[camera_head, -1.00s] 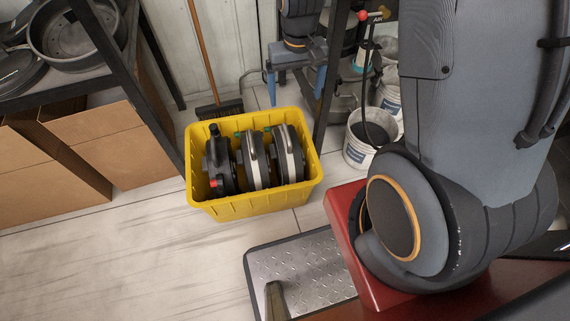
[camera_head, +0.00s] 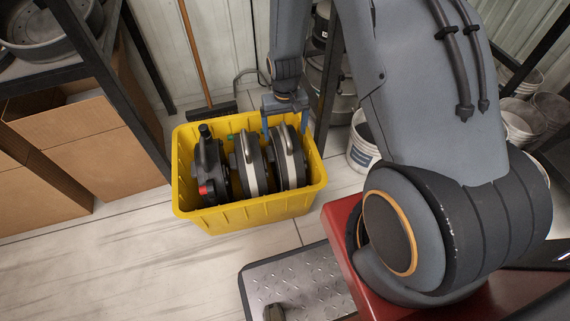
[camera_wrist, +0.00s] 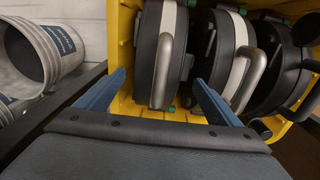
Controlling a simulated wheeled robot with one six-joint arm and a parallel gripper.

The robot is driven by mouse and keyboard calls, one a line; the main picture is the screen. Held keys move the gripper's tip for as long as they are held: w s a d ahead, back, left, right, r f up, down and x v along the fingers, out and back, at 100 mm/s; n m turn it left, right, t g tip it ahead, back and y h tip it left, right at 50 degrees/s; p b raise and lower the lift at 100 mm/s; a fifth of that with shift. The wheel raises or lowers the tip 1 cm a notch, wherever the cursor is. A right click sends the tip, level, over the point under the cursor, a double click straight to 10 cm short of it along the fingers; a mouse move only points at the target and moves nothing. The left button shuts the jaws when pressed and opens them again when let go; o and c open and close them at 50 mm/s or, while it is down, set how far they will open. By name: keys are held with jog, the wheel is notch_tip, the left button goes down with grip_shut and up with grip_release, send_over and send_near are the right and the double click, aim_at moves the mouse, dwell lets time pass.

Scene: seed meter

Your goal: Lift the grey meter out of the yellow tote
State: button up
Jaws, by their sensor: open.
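The yellow tote (camera_head: 245,217) stands on the floor with three round meters upright in a row. The right meter (camera_head: 291,170) and the middle meter (camera_head: 250,170) are dark grey with a pale band and a grey handle; I cannot tell which is meant. The left meter (camera_head: 212,170) is darker, with a red knob. My gripper (camera_head: 285,122) is open and points down at the tote's far right. In the wrist view its blue fingers (camera_wrist: 160,80) lie either side of the right meter (camera_wrist: 149,50). Nothing is held; finger contact is unclear.
The middle meter (camera_wrist: 222,45) is close beside one finger. A white bucket (camera_head: 361,150) and a dark shelf post (camera_head: 322,75) stand right of the tote. A broom (camera_head: 196,55) leans behind it. Cardboard boxes (camera_head: 85,150) stand left. The floor in front left is clear.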

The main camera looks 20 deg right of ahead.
jog(key=f, duration=0.2)
jog(key=f+b, duration=0.1)
jog(key=f, duration=0.1)
jog(key=shift+d+f, duration=0.2)
jog(key=shift+f, duration=0.1)
jog(key=c, duration=1.9)
jog(key=shift+r, duration=0.1)
jog(key=shift+c, duration=1.2)
notch_tip(320, 180, up, 33)
jog(key=p, duration=1.6)
